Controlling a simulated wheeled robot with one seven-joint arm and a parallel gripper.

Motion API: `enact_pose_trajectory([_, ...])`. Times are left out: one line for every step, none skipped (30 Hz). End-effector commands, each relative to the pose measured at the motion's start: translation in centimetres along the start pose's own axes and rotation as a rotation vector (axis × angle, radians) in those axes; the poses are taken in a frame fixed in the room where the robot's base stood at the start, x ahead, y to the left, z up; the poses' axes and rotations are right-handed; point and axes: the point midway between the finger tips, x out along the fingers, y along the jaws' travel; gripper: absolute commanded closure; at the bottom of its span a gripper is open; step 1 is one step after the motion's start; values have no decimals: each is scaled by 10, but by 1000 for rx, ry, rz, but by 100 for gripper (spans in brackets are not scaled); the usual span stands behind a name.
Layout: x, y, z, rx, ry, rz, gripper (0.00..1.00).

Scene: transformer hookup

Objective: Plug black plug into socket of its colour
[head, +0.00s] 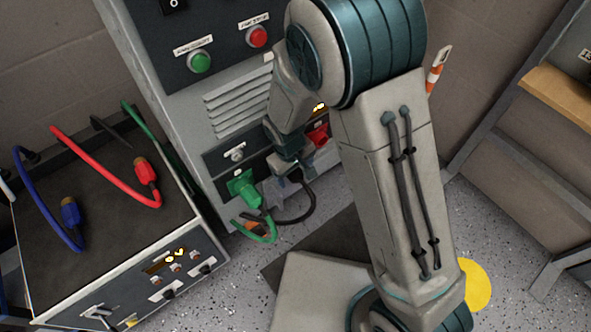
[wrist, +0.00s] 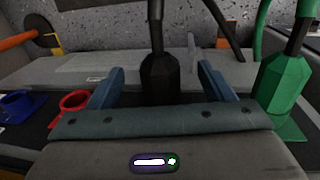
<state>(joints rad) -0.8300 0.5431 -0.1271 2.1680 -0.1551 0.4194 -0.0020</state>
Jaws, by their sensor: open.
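The black plug (wrist: 160,80) stands between the two fingers of my open gripper (wrist: 160,67) in the wrist view, with its cable rising away from the panel. Its front end is hidden behind my gripper, so I cannot tell how deep it sits or see its socket. In the head view my gripper (head: 291,170) is at the cabinet's lower panel, and the black cable (head: 302,212) loops below it. The green plug (head: 242,187) is at the panel beside my gripper; it also shows in the wrist view (wrist: 282,85). Red (wrist: 75,102) and blue (wrist: 17,106) ring-shaped sockets are empty.
A dark-topped box (head: 100,215) at the left bears a blue plug (head: 70,212) and a red plug (head: 146,171) on cables. The grey cabinet (head: 215,110) has green and red buttons above. A yellow disc (head: 477,284) marks the floor; a bench (head: 565,100) stands right.

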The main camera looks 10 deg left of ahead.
Motion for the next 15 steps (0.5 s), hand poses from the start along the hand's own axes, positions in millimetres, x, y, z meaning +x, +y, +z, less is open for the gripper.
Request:
enact_pose_trajectory([-6,0,0,0,0,0,26])
enact_pose_trajectory([-8,0,0,0,0,0,26])
enact_pose_trajectory([-10,0,0,0,0,0,26])
enact_pose_trajectory([-12,0,0,0,0,0,26])
enact_pose_trajectory([-14,0,0,0,0,0,26])
enact_pose_trajectory([-16,0,0,0,0,0,26])
enact_pose_trajectory([-18,0,0,0,0,0,26])
enact_pose_trajectory([-20,0,0,0,1,0,26])
enact_pose_trajectory([-22,0,0,0,1,0,26])
enact_pose_trajectory([-24,0,0,0,1,0,26])
enact_pose_trajectory([-26,0,0,0,1,0,26])
enact_pose_trajectory([-28,0,0,0,1,0,26])
enact_pose_trajectory([-30,0,0,0,1,0,26])
enact_pose_trajectory([-32,0,0,0,1,0,26])
enact_pose_trajectory([-34,0,0,-1,1,0,26])
